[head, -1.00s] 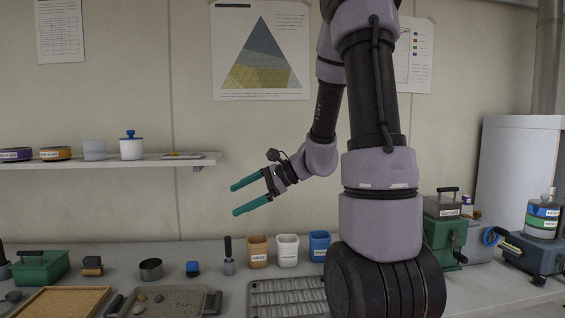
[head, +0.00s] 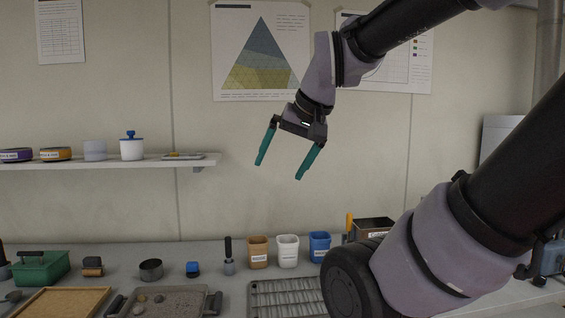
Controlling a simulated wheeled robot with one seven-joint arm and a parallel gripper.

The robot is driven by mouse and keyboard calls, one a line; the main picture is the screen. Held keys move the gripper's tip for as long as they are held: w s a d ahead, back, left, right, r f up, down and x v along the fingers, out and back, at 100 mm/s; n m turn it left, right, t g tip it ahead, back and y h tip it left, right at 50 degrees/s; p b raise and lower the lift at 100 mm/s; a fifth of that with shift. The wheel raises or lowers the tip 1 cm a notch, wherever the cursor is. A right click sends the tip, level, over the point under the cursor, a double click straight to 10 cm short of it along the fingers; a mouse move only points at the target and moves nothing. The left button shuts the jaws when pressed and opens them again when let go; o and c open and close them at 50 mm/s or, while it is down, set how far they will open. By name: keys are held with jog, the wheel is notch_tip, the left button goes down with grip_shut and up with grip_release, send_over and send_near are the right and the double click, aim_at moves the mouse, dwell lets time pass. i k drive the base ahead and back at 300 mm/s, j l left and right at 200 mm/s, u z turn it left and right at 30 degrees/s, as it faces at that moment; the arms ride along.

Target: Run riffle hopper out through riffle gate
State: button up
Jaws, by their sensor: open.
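My gripper (head: 279,171) is open and empty, high in front of the wall, with its teal fingers pointing down. It is well above the bench and touches nothing. An open-topped box (head: 375,226) with a dark inside and a label stands at the back of the bench, right of the cups. It may be the riffle hopper. A yellow upright handle (head: 349,222) is at its left side; I cannot tell whether it is the riffle gate. My arm hides the lower part of the box and what stands below it.
Brown (head: 258,252), white (head: 287,251) and blue (head: 319,246) cups stand left of the box. A ridged grey tray (head: 285,298) lies in front of them. A shelf (head: 120,162) with jars is on the left wall. My arm covers the right side of the bench.

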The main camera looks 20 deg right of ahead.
aim_at(348, 217)
jog(key=j+z, duration=0.1)
jog(key=z, duration=0.65)
jog(key=j+z, duration=0.1)
jog(key=z, duration=0.3)
